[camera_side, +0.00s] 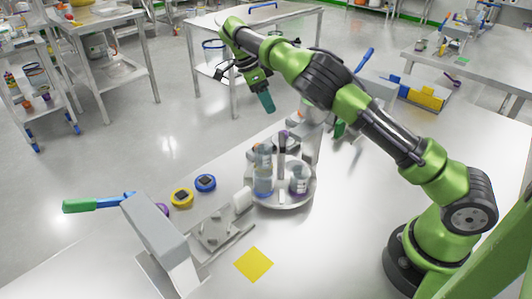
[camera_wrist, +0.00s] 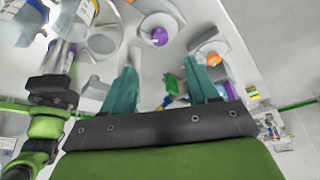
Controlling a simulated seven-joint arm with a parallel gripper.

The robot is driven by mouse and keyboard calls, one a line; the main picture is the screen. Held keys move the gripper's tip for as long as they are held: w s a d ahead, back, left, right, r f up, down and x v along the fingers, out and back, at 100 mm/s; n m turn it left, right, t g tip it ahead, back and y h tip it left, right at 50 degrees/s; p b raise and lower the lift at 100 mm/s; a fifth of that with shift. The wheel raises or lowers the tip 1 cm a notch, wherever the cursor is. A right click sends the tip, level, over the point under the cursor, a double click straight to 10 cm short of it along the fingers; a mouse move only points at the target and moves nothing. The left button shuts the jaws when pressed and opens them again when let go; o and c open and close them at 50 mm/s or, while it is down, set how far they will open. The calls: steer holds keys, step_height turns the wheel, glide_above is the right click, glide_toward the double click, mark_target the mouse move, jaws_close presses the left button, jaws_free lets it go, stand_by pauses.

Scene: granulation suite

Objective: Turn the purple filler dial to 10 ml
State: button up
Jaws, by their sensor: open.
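In the side view, a small purple round part (camera_side: 162,209), which looks like the purple dial, shows at the table's left edge. It is mostly hidden behind a grey machine head. A yellow dial (camera_side: 182,197) and a blue dial (camera_side: 205,183) sit beside it in a row. My gripper (camera_side: 267,101) is raised well above and to the right of the dials, far from them. In the wrist view my gripper (camera_wrist: 163,78) shows two teal fingers spread apart with nothing held between them. A purple item (camera_wrist: 159,36) in a white round holder is beyond the fingers; I cannot tell if it is the dial.
A round tray (camera_side: 268,205) with several bottles stands in the middle of the table. The grey machine (camera_side: 158,228) has a lever with a green handle (camera_side: 80,206) sticking out left. A yellow square (camera_side: 254,264) lies on clear table in front.

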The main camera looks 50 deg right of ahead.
steer(key=x, duration=1.1)
steer(key=shift+f, duration=0.25)
steer(key=shift+c, duration=0.2)
steer(key=c, duration=1)
